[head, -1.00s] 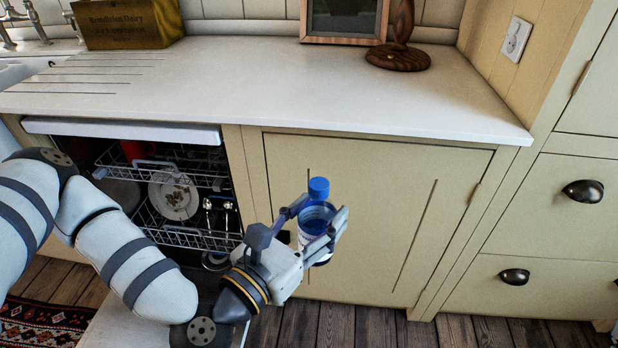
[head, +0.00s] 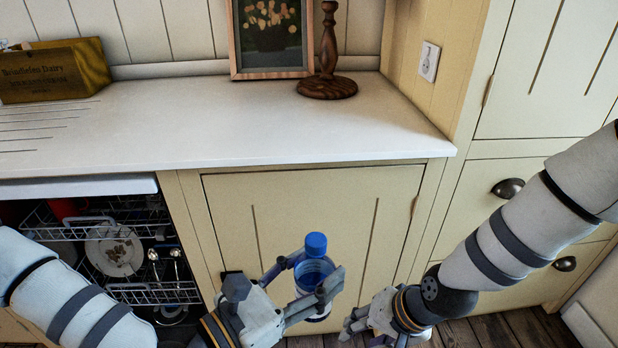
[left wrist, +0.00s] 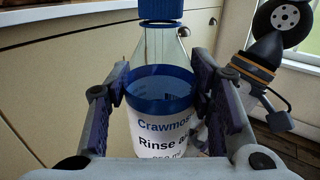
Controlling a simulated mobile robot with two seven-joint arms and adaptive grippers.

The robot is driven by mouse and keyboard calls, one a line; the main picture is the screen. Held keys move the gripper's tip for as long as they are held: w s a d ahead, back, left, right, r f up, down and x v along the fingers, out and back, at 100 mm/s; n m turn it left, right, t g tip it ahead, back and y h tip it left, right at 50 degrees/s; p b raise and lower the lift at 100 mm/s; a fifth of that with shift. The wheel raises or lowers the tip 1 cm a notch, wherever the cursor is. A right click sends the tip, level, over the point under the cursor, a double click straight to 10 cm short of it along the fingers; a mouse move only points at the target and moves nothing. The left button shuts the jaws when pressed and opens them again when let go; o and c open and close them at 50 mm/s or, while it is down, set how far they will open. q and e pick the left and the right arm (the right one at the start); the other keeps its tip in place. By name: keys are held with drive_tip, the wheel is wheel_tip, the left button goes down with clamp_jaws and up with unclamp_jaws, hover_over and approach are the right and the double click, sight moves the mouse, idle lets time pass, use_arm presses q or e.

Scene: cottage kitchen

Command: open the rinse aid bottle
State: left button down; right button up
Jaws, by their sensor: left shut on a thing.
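The rinse aid bottle (head: 315,270) is clear with blue liquid, a white label and a blue cap (head: 315,244). It stands upright in my left gripper (head: 303,283), which is shut around its body in front of the cupboard door. In the left wrist view the label (left wrist: 162,130) reads "Crawmos… Rinse a…", and the cap (left wrist: 164,9) sits on the neck, cut by the top edge. My right gripper (head: 358,322) is lower and to the right of the bottle, apart from it. Its fingers are small and partly out of frame, so its opening is unclear.
The open dishwasher (head: 110,250) with racks and a plate (head: 114,254) is at the left. The white counter (head: 250,125) above holds a wooden crate (head: 55,70), a picture frame (head: 270,40) and a wooden stand (head: 327,85). Drawers are at the right.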

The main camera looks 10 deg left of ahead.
drive_tip(key=w+a+r+t+y, duration=0.1)
drive_tip(key=w+a+r, duration=0.3)
drive_tip(key=w+r, duration=0.15)
drive_tip(key=w+a+r, duration=0.4)
drive_tip(key=r, duration=0.3)
wheel_tip(320, 180, up, 20)
drive_tip(key=m+g+h, duration=0.3)
drive_tip(key=m+h, duration=0.2)
drive_tip(key=m, duration=0.7)
hover_over(309, 237)
drive_tip(key=shift+w+a+f, duration=0.1)
drive_tip(key=shift+w+f, duration=0.05)
drive_tip(key=shift+w, duration=0.05)
drive_tip(key=shift+s+f+m, duration=0.1)
drive_tip(key=shift+s+m, duration=0.05)
drive_tip(key=shift+m, duration=0.25)
wheel_tip(309, 237, down, 8)
drive_tip(key=shift+r, duration=0.2)
drive_tip(key=shift+c, duration=0.6)
